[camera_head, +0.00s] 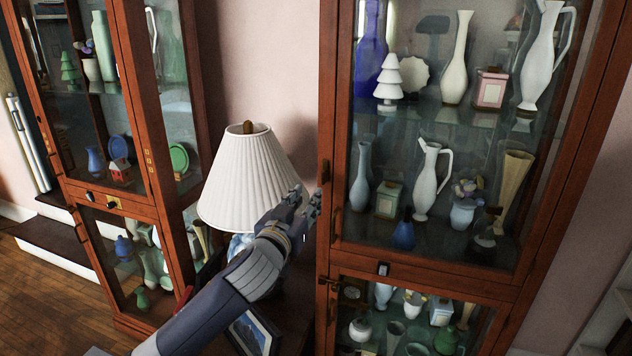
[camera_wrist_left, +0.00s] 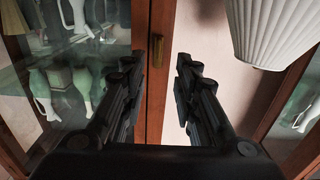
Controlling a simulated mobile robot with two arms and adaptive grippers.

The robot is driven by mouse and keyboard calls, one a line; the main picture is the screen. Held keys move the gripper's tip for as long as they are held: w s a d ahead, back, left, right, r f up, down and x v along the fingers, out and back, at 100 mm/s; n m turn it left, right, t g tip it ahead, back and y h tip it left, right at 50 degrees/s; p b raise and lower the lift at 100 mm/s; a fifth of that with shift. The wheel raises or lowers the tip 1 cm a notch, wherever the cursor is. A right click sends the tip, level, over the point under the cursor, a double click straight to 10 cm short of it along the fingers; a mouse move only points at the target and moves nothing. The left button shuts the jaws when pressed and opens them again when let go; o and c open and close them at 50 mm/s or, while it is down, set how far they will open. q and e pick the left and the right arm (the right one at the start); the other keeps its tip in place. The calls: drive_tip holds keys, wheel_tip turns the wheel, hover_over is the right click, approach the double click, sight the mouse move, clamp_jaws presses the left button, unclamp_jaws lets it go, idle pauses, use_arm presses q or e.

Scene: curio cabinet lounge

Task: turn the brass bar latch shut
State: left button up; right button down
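Small brass fittings sit on the left edge of the right cabinet (camera_head: 465,268) in the head view: an upright one (camera_head: 325,171), another on the door stile (camera_head: 338,224), and a short bar-like one (camera_head: 328,284) lower down. I cannot tell which is the bar latch or how it is turned. My left gripper (camera_head: 312,202) is at the left edge of this cabinet, beside the upper fittings. In the left wrist view its fingers (camera_wrist_left: 158,75) are apart and empty, and an upright brass piece (camera_wrist_left: 156,50) shows on the wood between them. My right gripper is not in view.
A white pleated lamp (camera_head: 252,175) stands close to the left of my gripper, behind my forearm. A framed picture (camera_head: 252,332) is below. Another glass cabinet (camera_head: 140,212) is at left. Vases and small ornaments fill the shelves behind glass.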

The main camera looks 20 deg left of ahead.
sight(322, 179)
use_arm(q)
drive_tip(key=w+p, duration=0.2)
drive_tip(key=w, duration=0.8)
drive_tip(key=shift+d, duration=0.2)
drive_tip(key=shift+w+p, duration=0.3)
drive_tip(key=shift+w, duration=0.05)
clamp_jaws()
